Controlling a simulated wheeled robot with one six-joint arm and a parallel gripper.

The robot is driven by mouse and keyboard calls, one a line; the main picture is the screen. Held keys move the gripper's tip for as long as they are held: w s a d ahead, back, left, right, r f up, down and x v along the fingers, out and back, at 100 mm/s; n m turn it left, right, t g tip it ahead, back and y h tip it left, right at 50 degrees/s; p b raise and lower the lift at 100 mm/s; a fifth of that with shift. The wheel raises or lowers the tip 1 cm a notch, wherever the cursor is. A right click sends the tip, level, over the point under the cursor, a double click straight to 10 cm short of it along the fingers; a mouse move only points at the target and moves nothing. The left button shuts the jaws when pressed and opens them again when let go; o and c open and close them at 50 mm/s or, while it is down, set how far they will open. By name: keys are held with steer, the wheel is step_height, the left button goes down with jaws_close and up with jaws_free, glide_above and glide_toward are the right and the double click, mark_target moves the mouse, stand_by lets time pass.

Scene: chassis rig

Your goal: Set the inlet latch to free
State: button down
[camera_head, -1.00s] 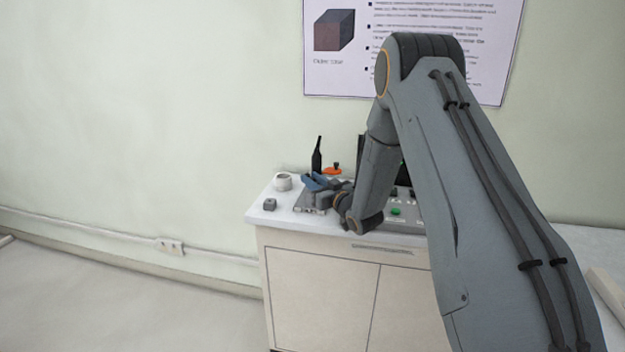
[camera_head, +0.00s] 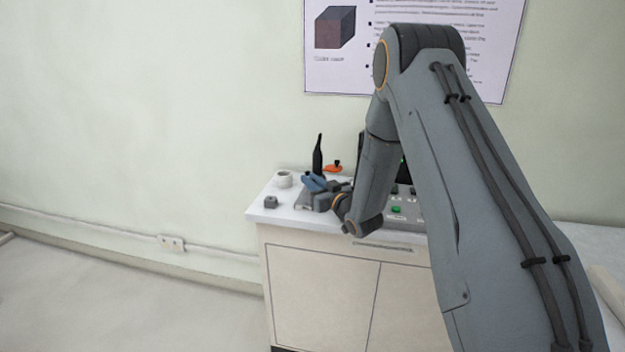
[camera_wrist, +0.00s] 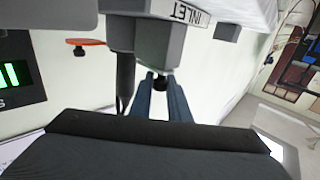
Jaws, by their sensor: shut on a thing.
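The inlet latch is a grey block unit with an INLET label (camera_wrist: 190,13) in the wrist view. In the head view its grey body (camera_head: 312,202) sits on the white cabinet top. My gripper (camera_wrist: 161,88) has two blue-grey fingers, shut on a small dark latch handle (camera_wrist: 160,83) just beyond the grey block. The latch's position marks cannot be read.
A panel with a green button (camera_head: 397,209) lies to the right, partly behind my arm.

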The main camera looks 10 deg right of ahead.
steer(key=shift+s+a, duration=0.1)
steer(key=c, duration=1.9)
jaws_free()
steer(key=shift+c, duration=0.2)
steer(key=b+v, duration=0.1)
steer(key=v, duration=0.7)
steer(key=shift+b, duration=0.35)
